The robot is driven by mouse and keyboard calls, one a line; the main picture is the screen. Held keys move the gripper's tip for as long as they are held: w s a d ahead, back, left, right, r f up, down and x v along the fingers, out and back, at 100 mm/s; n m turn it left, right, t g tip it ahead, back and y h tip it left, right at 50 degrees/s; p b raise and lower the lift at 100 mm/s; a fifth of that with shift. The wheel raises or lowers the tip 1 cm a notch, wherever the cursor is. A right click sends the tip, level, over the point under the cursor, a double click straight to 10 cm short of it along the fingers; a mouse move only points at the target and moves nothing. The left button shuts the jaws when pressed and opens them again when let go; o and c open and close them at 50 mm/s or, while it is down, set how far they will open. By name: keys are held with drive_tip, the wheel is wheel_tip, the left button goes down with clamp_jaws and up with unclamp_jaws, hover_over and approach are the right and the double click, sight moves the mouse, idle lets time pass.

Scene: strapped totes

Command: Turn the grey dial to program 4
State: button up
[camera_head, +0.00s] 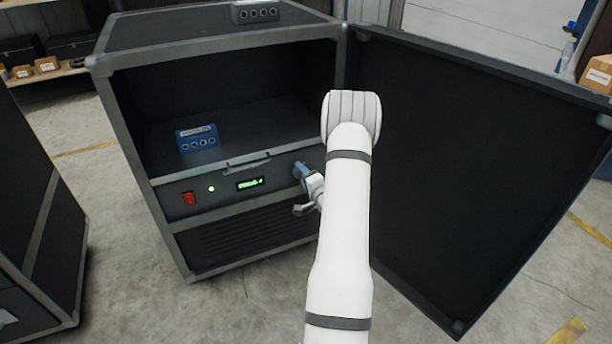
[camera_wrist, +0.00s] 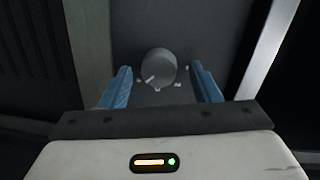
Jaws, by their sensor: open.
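The grey dial (camera_wrist: 158,68) shows in the wrist view, round with a light pointer line toward its lower left and small marks around it. The numbers at the marks are too small to read. My gripper (camera_wrist: 163,85) is open, with one blue finger on each side of the dial and a gap to each. In the head view my gripper (camera_head: 301,172) is at the right end of the control panel (camera_head: 222,189), and the dial is hidden behind it.
The panel carries a red switch (camera_head: 189,199), a green light and a green display (camera_head: 250,183). A blue box (camera_head: 198,138) sits on the shelf above. The open case door (camera_head: 450,150) stands close to the right of my arm.

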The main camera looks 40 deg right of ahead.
drive_tip(key=s+a+p, duration=0.1)
drive_tip(key=s+p, duration=0.1)
drive_tip(key=s, duration=0.5)
drive_tip(key=shift+s+a+r, duration=0.15)
drive_tip(key=shift+s+r, duration=0.15)
drive_tip(key=shift+s, duration=0.05)
